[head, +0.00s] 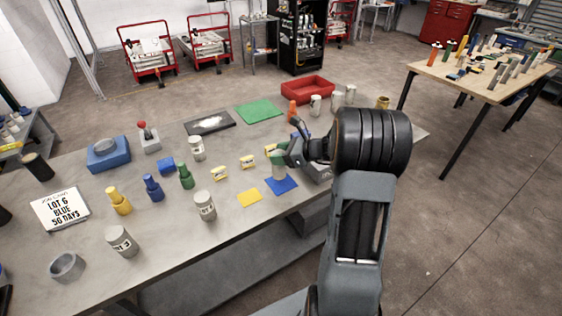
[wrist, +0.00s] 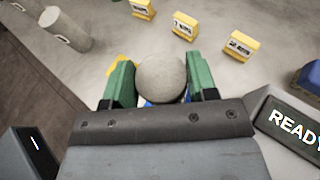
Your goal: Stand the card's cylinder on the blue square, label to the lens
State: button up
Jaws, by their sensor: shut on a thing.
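The blue square (head: 283,186) lies near the table's front edge. My gripper (head: 279,170) is over it, with green fingers shut on a grey cylinder (wrist: 162,78). The wrist view shows the cylinder's round top between the fingers, with a little blue below. Its label is hidden, and I cannot tell whether its base touches the square. Other labelled grey cylinders stand at the front (head: 205,207) and front left (head: 122,242).
A yellow square (head: 249,198) lies left of the blue one. Small yellow blocks (head: 219,173) stand behind it. A dark box with a "READY" display (wrist: 295,122) is close on the right. Green, blue and yellow bottle-shaped pieces (head: 186,176) stand to the left.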

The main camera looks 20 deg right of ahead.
jog(key=shift+s+d+f+p, duration=0.15)
jog(key=shift+f+p, duration=0.2)
jog(key=shift+f, duration=1.25)
jog(key=shift+f, duration=0.1)
jog(key=o, duration=1.3)
